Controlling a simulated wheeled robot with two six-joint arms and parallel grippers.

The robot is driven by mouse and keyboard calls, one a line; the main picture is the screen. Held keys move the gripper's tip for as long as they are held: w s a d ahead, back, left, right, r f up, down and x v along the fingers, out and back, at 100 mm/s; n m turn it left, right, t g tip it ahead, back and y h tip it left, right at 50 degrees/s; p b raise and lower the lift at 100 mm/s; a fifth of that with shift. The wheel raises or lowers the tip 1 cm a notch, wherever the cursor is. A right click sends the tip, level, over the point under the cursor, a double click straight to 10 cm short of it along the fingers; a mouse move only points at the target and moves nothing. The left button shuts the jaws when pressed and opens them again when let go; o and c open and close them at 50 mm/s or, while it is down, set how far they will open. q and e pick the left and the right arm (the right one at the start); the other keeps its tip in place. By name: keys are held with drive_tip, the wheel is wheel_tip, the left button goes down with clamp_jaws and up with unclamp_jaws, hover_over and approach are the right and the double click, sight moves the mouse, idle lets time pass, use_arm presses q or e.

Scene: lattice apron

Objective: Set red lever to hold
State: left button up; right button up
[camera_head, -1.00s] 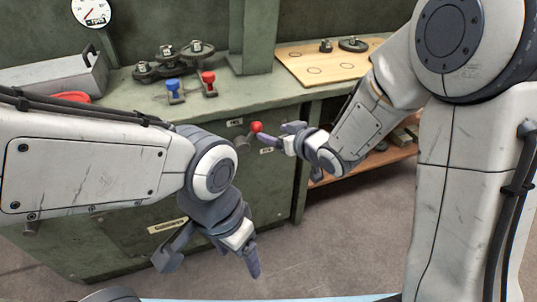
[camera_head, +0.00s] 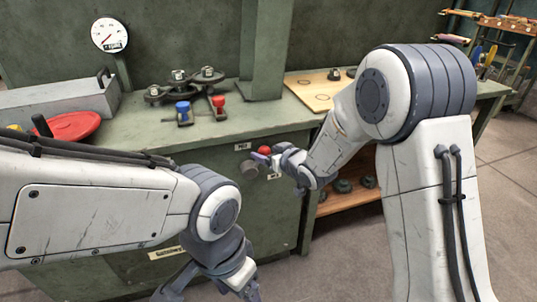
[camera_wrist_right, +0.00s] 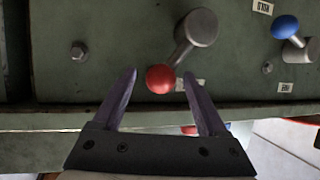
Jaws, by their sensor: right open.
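The red lever is a grey arm with a red ball knob (camera_head: 265,150), mounted on the green cabinet front below the bench top. It shows larger in the right wrist view, knob (camera_wrist_right: 160,79) toward the gripper. My right gripper (camera_head: 268,160) is at the knob; in the wrist view its open fingers (camera_wrist_right: 160,95) stand either side of the knob, with gaps visible. A small label (camera_wrist_right: 190,85) beside the knob is not legible. My left gripper (camera_head: 212,290) hangs low at the frame's bottom, fingers apart and empty, partly cut off.
A blue-knobbed lever (camera_wrist_right: 286,27) is on the same panel. Blue (camera_head: 183,111) and red (camera_head: 218,105) fittings sit on the bench top. An open shelf (camera_head: 345,195) lies right of the lever.

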clamp_jaws()
idle(1.4)
